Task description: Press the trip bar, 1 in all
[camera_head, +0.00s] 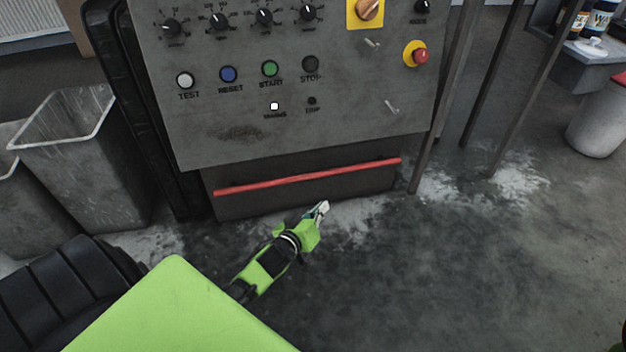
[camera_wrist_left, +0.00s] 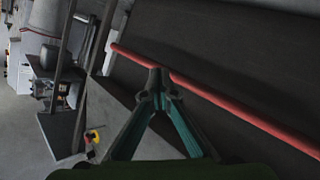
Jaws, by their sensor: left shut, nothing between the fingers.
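The trip bar is a long red bar (camera_head: 308,176) across the dark lower front of the grey cabinet, below the control panel. It slants a little, with its right end higher in the head view. My left gripper (camera_head: 323,208) is shut and empty, in front of and below the bar in the head view. In the left wrist view the bar (camera_wrist_left: 245,115) runs diagonally behind the fingertips (camera_wrist_left: 158,75), which overlap it. I cannot tell whether they touch it. My right gripper is not in view.
The panel (camera_head: 225,125) above has several knobs, buttons and a red emergency stop (camera_head: 420,56). A grey bin (camera_head: 75,150) stands at the left. Metal legs (camera_head: 435,110) stand right of the cabinet. The floor (camera_head: 430,270) in front is clear.

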